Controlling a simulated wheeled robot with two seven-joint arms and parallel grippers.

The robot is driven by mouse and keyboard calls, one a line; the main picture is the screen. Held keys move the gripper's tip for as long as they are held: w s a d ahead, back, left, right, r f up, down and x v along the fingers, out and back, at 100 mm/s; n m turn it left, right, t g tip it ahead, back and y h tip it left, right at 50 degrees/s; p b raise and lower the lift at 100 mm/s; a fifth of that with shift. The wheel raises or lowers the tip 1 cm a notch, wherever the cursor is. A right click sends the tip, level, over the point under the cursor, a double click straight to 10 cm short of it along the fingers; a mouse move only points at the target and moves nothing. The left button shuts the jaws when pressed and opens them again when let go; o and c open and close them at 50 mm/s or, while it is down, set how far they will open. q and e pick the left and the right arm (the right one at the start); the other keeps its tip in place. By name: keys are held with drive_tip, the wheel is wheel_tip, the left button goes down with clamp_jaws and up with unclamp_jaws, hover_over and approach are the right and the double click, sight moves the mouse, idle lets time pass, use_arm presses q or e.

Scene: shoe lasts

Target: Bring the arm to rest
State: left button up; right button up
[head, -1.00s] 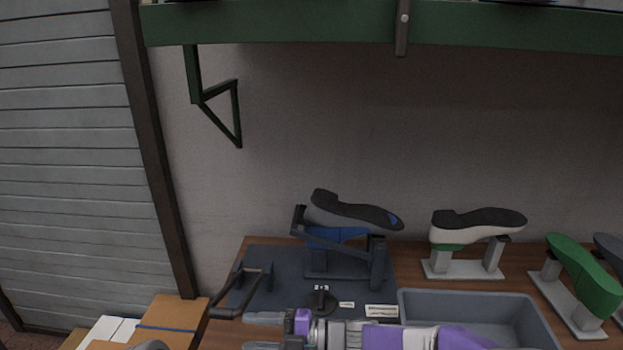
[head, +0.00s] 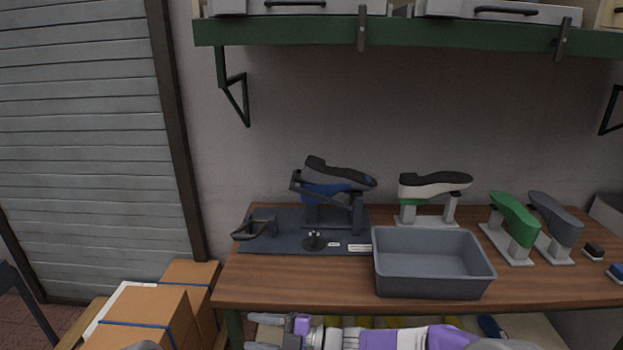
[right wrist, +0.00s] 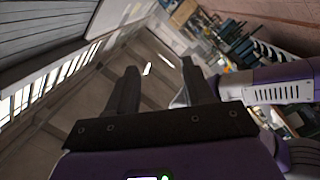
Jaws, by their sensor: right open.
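My right gripper (head: 264,336) is at the bottom of the head view, below the front edge of the wooden bench (head: 300,286). Its arm comes in from the right, lying level. The two fingers are apart with nothing between them. The right wrist view also shows the open fingers (right wrist: 159,68), with only floor beyond them. My left gripper is not in view. A dark shoe (head: 335,172) rests sole up on a blue last in a dark stand on the bench.
A white shoe (head: 434,186) sits sole up on a stand behind an empty grey bin (head: 432,262). A green last (head: 514,218) and a grey last (head: 556,218) stand to the right. Cardboard boxes (head: 150,318) are at lower left. A green shelf (head: 300,32) hangs above.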

drive_tip(key=w+d+f+m+t+h+p, duration=0.15)
drive_tip(key=d+f+m+h, duration=0.3)
drive_tip(key=f+m, duration=0.5)
drive_tip(key=d+f+m+t+h+p, duration=0.1)
drive_tip(key=d+f+m+t+h, duration=0.25)
drive_tip(key=d+f+m, duration=0.55)
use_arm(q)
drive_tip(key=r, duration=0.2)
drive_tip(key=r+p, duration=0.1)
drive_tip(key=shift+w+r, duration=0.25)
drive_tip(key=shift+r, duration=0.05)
use_arm(e)
drive_tip(key=s+d+f+m+g+h, duration=0.1)
drive_tip(key=s+d+f+m+g, duration=0.1)
drive_tip(key=s+f, duration=0.3)
drive_tip(key=s+d+f+m+g+h, duration=0.2)
drive_tip(key=s+f+m, duration=0.3)
drive_tip(key=s, duration=0.4)
drive_tip(key=s+d+f+m+g+h, duration=0.2)
drive_tip(key=s+d+f+m+g, duration=0.1)
drive_tip(key=s+f, duration=0.2)
drive_tip(key=shift+s+f+g, duration=0.3)
drive_tip(key=shift+s+f, duration=0.05)
drive_tip(key=shift+s, duration=0.7)
